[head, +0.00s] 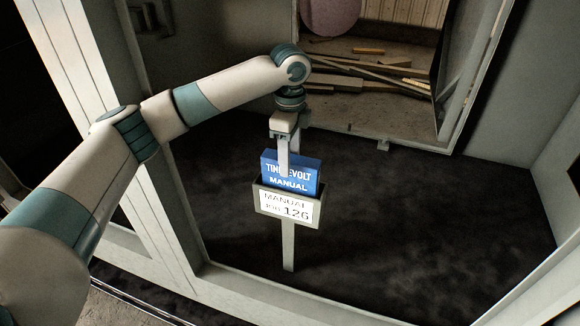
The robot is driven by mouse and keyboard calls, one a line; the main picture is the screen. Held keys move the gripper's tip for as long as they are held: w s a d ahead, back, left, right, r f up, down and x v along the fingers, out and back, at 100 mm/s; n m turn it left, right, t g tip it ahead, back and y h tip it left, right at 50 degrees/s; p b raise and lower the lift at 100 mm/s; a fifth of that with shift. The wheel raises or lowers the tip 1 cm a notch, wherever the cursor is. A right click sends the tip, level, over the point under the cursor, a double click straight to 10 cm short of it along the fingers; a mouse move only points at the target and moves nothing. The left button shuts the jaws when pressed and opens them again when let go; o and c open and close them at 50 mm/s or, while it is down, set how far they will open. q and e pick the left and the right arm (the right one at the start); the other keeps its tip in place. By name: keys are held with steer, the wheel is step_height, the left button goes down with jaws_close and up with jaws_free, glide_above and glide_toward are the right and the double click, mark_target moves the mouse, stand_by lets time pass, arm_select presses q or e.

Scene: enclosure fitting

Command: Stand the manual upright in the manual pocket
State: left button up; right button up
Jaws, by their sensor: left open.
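The blue manual (306,176), with white lettering, stands upright in the manual pocket, its upper part showing above the pocket's rim and its lower part hidden inside. The manual pocket (262,207) is a grey box with a white label reading "MANUAL" and "126", on top of a thin post. My left gripper (284,172) is open and points down right at the manual's top, one finger in front of its face. The other finger is mostly hidden. My right gripper is not in view.
The pocket's post (288,245) stands on the dark enclosure floor (400,240). Pale frame members (165,215) edge the enclosure at the left and front. Behind is a framed opening (448,120) with loose boards (365,88) beyond. The floor right of the pocket is clear.

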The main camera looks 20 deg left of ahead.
arm_select(q)
step_height(320, 180, up, 8)
steer(key=b, duration=0.3)
steer(key=shift+r+b, duration=0.35)
steer(key=shift+r, duration=0.25)
steer(key=shift+f, duration=0.1)
